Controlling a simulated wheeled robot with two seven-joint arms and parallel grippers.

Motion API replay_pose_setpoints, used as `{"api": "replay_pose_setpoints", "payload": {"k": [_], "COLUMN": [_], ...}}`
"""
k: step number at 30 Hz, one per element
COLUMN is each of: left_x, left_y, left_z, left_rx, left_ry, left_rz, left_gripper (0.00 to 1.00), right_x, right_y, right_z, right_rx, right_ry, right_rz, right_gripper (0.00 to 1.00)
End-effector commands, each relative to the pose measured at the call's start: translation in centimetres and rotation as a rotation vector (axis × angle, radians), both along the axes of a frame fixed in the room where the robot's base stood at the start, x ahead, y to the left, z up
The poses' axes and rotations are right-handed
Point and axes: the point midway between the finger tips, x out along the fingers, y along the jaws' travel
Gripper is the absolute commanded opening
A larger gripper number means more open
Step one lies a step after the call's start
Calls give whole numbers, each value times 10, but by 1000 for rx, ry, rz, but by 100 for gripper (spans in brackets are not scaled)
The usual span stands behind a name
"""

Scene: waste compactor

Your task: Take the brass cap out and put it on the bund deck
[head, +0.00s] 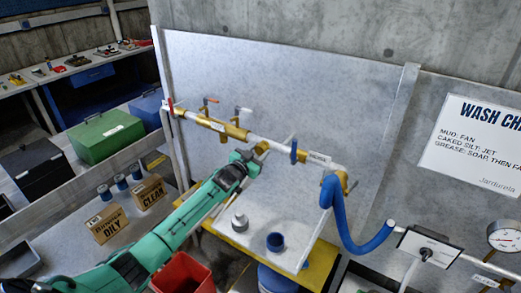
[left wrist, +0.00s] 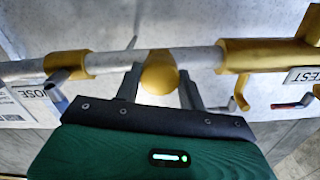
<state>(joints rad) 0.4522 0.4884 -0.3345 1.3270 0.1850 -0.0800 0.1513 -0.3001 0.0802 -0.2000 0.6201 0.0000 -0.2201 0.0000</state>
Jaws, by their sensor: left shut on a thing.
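The brass cap (left wrist: 158,74) shows between my left gripper's (left wrist: 159,92) two grey fingers, in front of the grey pipe (left wrist: 203,60) in the left wrist view. It overlaps the pipe there, and I cannot tell whether it is still seated in it. In the head view my green left arm reaches up to the pipe, with the left gripper (head: 257,155) at the brass cap (head: 262,147). The bund deck (head: 262,225), pale with a yellow edge, lies below the pipe. My right gripper is not in view.
A grey fitting (head: 240,222) and a blue ring or cup (head: 275,242) stand on the deck; bare deck lies around them. A blue hose (head: 350,235) hangs at the right. A red bin (head: 183,273) stands below, near my arm. Brass valves (head: 208,123) line the pipe at left.

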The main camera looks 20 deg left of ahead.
Motion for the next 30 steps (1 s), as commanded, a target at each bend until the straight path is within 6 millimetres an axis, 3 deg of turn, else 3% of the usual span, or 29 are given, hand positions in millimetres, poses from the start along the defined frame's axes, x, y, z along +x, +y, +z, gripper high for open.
{"api": "replay_pose_setpoints", "payload": {"k": [10,18,19,22,28,30], "left_x": [0,0,0,0,0,0], "left_y": [1,0,0,0,0,0], "left_z": [1,1,1,0,0,0], "left_rx": [-403,-446,-446,-445,-443,-443], "left_ry": [56,61,61,62,62,63], "left_rz": [1,0,0,0,0,0], "left_gripper": [13,13,44,64,66,62], "right_x": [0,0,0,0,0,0], "right_y": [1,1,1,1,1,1], "right_z": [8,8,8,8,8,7], "right_rx": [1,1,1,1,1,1], "right_ry": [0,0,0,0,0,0], "right_rz": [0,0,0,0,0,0], "right_gripper": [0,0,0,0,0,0]}}
